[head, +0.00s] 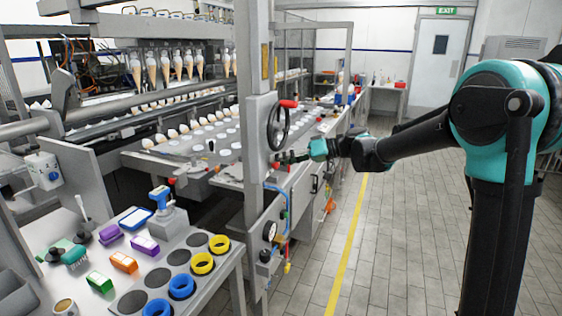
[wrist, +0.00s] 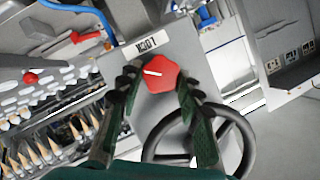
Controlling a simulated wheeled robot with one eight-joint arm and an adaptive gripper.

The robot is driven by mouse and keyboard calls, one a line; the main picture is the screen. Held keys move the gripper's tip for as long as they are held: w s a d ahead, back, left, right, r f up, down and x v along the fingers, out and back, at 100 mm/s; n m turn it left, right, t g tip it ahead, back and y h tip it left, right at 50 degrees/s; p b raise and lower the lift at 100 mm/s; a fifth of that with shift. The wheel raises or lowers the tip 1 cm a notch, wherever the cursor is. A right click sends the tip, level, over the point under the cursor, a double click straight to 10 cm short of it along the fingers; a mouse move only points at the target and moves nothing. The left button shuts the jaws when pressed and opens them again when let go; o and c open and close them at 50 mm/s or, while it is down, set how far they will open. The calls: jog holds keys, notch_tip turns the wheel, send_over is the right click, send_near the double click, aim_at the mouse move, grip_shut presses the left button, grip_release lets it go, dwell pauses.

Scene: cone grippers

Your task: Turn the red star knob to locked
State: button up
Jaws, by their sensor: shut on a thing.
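The red star knob (wrist: 161,77) sits on a grey panel in the wrist view, with a white pointer line aimed at the left of the picture. A white label plate (wrist: 148,46) with dark lettering, seen upside down, is just above the knob. My gripper (wrist: 158,82) has its two dark green fingers on either side of the knob, shut on it. In the head view my gripper (head: 290,157) reaches from the right to the machine's post, and the knob is mostly hidden there.
A black handwheel (head: 270,130) with a red handle is just above my gripper; its rim shows close by the right finger in the wrist view (wrist: 241,125). A pressure gauge (head: 270,231) is lower on the post. Open tiled floor (head: 400,230) lies to the right.

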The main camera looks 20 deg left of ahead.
jog(key=m+g+y, duration=0.1)
jog(key=m, duration=0.1)
jog(key=m+g+y, duration=0.1)
jog(key=m, duration=0.2)
jog(key=m+g, duration=0.1)
jog(key=m, duration=0.2)
jog(key=shift+w+f+y, duration=0.25)
jog(key=shift+f+y, duration=0.15)
jog(key=shift+m, duration=0.3)
jog(key=o, duration=1.1)
jog(key=shift+o, duration=0.2)
jog(key=shift+d, duration=0.15)
jog(key=v, duration=1.1)
jog(key=shift+d, duration=0.4)
jog(key=shift+w+f, duration=0.1)
jog(key=shift+w, duration=0.05)
